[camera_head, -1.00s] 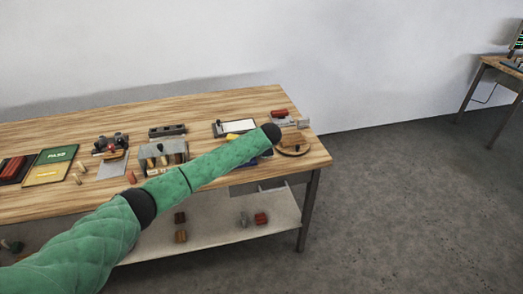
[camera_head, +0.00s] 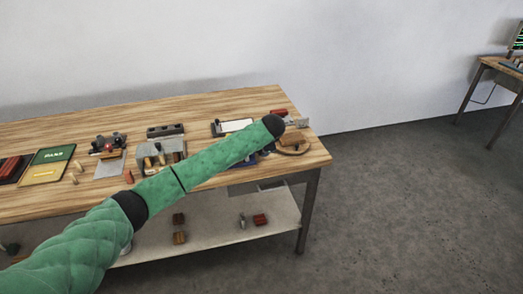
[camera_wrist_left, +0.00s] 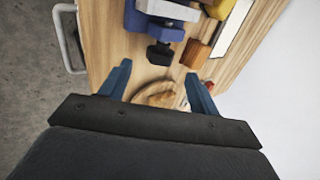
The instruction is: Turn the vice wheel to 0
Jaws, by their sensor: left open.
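A blue vice (camera_wrist_left: 151,22) with a grey top part is at the top of the left wrist view. A black block-shaped part (camera_wrist_left: 160,54) sticks out from its near end. I cannot make out a wheel with a number on it. My left gripper (camera_wrist_left: 156,72) is open and empty, its two blue fingers apart on either side below the black part. In the head view my green left arm covers most of the vice, and only a bit of blue (camera_head: 249,160) shows under it. The left gripper itself is hidden there. My right gripper is not in view.
A round wooden board (camera_head: 293,150) lies near the table's right end; it shows between my fingers (camera_wrist_left: 150,97). A wooden block (camera_wrist_left: 196,54) is beside the vice. A white-faced board (camera_head: 236,126) and red block (camera_head: 279,112) lie behind my arm. The floor to the right is clear.

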